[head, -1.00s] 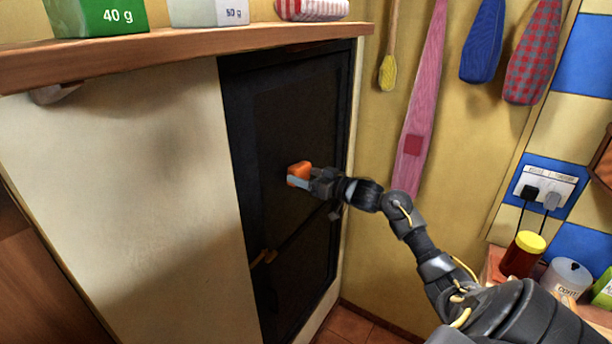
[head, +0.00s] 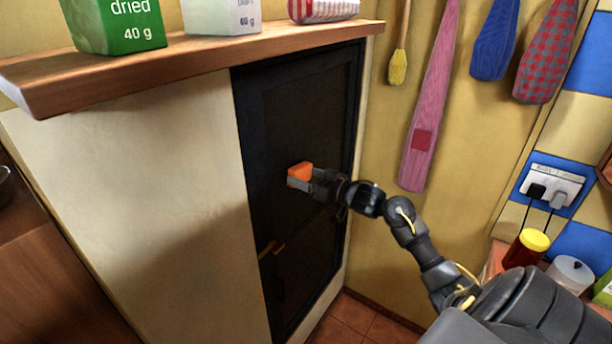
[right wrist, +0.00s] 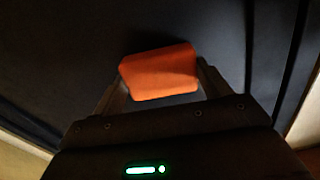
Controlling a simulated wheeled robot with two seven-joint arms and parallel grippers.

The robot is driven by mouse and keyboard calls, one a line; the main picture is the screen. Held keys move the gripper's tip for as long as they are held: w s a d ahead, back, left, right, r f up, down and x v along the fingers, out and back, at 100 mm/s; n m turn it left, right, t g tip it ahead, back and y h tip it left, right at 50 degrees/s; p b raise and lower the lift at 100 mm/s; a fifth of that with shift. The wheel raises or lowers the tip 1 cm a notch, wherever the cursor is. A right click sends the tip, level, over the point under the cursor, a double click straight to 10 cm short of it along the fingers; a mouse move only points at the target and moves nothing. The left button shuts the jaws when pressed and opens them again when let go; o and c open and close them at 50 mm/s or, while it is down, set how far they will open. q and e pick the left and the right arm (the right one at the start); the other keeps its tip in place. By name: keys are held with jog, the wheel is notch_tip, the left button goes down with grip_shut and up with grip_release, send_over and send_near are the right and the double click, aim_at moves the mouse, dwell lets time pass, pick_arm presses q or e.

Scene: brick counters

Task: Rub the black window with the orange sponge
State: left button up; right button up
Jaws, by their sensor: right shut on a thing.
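The black window (head: 290,115) is a dark framed panel set in the cream cabinet front, under the wooden shelf. My right gripper (head: 312,182) is shut on the orange sponge (head: 300,170) in front of the window's middle. In the right wrist view the sponge (right wrist: 160,72) sits between the two fingers with the dark panel (right wrist: 60,60) behind it. I cannot tell for sure whether the sponge touches the panel. My left gripper is not in view.
A wooden shelf (head: 200,58) juts out above the window, holding a green box (head: 115,25). A yellow-lidded jar (head: 526,248) stands at the right. Cloths hang on the yellow wall.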

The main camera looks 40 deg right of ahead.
jog(key=p+v, duration=0.2)
jog(key=v, duration=0.2)
jog(key=shift+s+d+r, duration=0.1)
jog(key=shift+s+r, duration=0.05)
jog(key=shift+s, duration=0.2)
jog(key=shift+s+d, duration=0.15)
jog(key=shift+s, duration=0.35)
jog(key=p+v, duration=0.1)
jog(key=v, duration=0.2)
jog(key=shift+p, duration=0.35)
